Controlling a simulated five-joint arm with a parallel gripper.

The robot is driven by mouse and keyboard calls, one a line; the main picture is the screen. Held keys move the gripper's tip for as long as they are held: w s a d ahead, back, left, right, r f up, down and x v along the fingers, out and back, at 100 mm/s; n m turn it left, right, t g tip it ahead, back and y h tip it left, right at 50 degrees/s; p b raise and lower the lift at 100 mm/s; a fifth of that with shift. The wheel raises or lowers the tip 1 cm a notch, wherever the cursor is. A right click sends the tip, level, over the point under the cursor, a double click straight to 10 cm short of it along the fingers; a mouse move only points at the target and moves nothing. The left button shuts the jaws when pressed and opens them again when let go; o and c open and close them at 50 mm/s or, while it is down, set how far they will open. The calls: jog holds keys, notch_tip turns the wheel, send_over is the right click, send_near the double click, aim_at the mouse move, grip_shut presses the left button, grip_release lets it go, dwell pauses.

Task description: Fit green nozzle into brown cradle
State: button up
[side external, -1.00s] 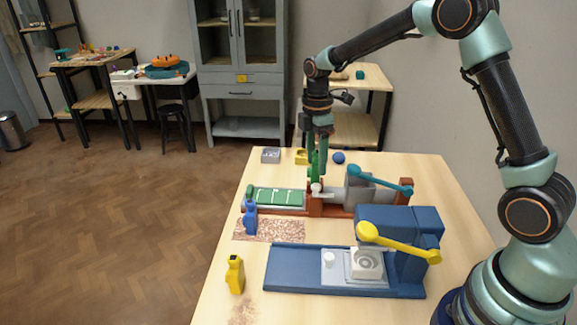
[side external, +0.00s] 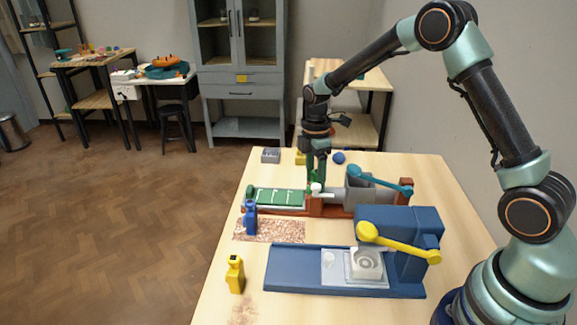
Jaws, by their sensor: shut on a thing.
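The brown cradle (side external: 314,207) is a long reddish-brown base on the table, with a grey channel and a teal lever (side external: 380,180) at its right. My gripper (side external: 317,182) points down over the middle of the cradle, close behind a white knob. It is shut on the green nozzle (side external: 311,181), of which only a small green part shows between and beside the fingers. The nozzle is low, at about the cradle's top. I cannot tell whether it touches the cradle; the knob and fingers hide its lower end.
A green panel (side external: 275,197) lies at the cradle's left end. A blue bottle (side external: 250,217), a yellow bottle (side external: 235,274) and a blue fixture with a yellow lever (side external: 398,243) stand nearer. A grey box (side external: 270,155), a yellow block (side external: 300,157) and a blue ball (side external: 338,157) lie behind.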

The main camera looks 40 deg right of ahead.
jog(key=shift+s+f, duration=0.1)
jog(key=shift+f, duration=0.45)
jog(key=o, duration=1.5)
jog(key=shift+a, duration=0.1)
jog(key=shift+r, duration=3.7)
jog(key=shift+r, duration=0.1)
jog(key=s+a+r+m+t, duration=0.2)
jog(key=s+r+m+t, duration=0.1)
jog(key=s+r+m, duration=0.65)
jog(key=s+r+m+t, duration=0.1)
jog(key=s, duration=0.1)
jog(key=s+a+m+t, duration=0.1)
jog(key=s+m, duration=0.1)
jog(key=s, duration=0.1)
jog(key=s+r+m+t, duration=0.1)
jog(key=s+m, duration=0.1)
jog(key=s, duration=0.1)
jog(key=shift+a+r, duration=0.15)
jog(key=shift+r, duration=0.15)
